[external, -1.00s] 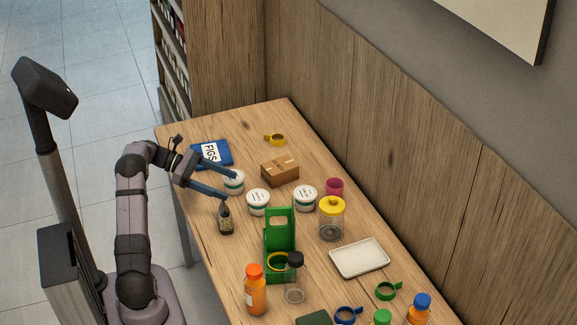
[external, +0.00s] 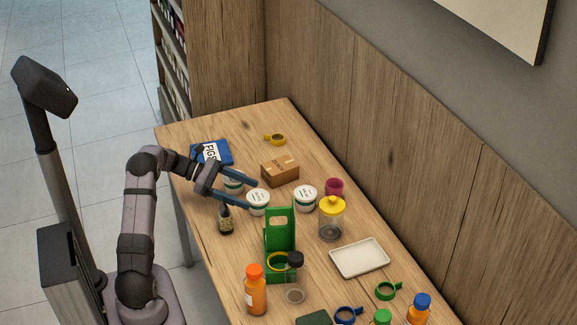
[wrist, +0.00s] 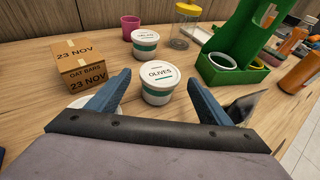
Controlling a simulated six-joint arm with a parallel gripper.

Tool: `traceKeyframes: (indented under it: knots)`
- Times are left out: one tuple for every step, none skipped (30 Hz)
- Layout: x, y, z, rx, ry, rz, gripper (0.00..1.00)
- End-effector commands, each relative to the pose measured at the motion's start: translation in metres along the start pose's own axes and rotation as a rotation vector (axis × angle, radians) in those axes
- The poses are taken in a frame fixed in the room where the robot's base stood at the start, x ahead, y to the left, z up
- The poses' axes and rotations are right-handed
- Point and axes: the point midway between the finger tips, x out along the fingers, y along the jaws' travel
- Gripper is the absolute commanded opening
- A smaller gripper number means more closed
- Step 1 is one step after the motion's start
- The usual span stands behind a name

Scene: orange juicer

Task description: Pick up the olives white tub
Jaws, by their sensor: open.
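The olives tub (wrist: 159,82) is a white round tub with a green band and a lid marked OLIVES. It stands upright on the table, and in the external view it is the middle white tub (external: 258,203). My gripper (wrist: 158,82) is open, with its blue fingers pointing toward the tub from either side in the wrist view. In the external view the gripper (external: 247,196) reaches over the table close to the tub. I cannot tell whether a finger touches it. Nothing is held.
Another white tub (wrist: 145,42) stands behind, and a third (external: 234,181) is partly hidden by my gripper. A cardboard box (wrist: 79,64) is left. A green carrier (wrist: 239,48) and a dark bottle (wrist: 244,106) are right. A glass jar (external: 331,220) stands further right.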

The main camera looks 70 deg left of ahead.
Motion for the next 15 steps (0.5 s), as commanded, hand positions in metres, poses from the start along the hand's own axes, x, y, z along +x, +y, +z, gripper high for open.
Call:
traceKeyframes:
  knots:
    - [0.008, -0.001, 0.000, -0.001, -0.001, -0.004, 0.73]
    - [0.012, -0.001, 0.000, -0.001, -0.001, -0.003, 0.73]
    - [0.018, -0.001, 0.000, -0.001, -0.001, -0.004, 0.73]
    - [0.022, -0.001, 0.000, -0.001, -0.001, -0.004, 0.73]
    - [0.026, -0.001, 0.000, 0.000, 0.000, -0.004, 0.73]
    - [0.031, -0.001, 0.000, 0.000, 0.000, -0.003, 0.73]
    - [0.035, -0.001, 0.001, 0.000, -0.001, -0.002, 0.73]
    - [0.038, -0.001, 0.001, 0.000, -0.001, -0.002, 0.73]
    - [0.042, -0.001, 0.001, 0.000, -0.001, -0.003, 0.73]
    - [0.044, -0.001, 0.000, 0.000, 0.000, -0.002, 0.73]
    - [0.045, 0.000, 0.000, 0.000, 0.000, -0.002, 0.73]
    - [0.047, 0.000, 0.000, 0.000, 0.000, -0.001, 0.73]
    - [0.048, 0.000, 0.000, 0.000, 0.000, 0.000, 0.73]
    - [0.048, 0.000, 0.000, 0.000, 0.000, 0.000, 0.73]
    - [0.048, 0.000, 0.000, 0.000, 0.000, 0.000, 0.73]
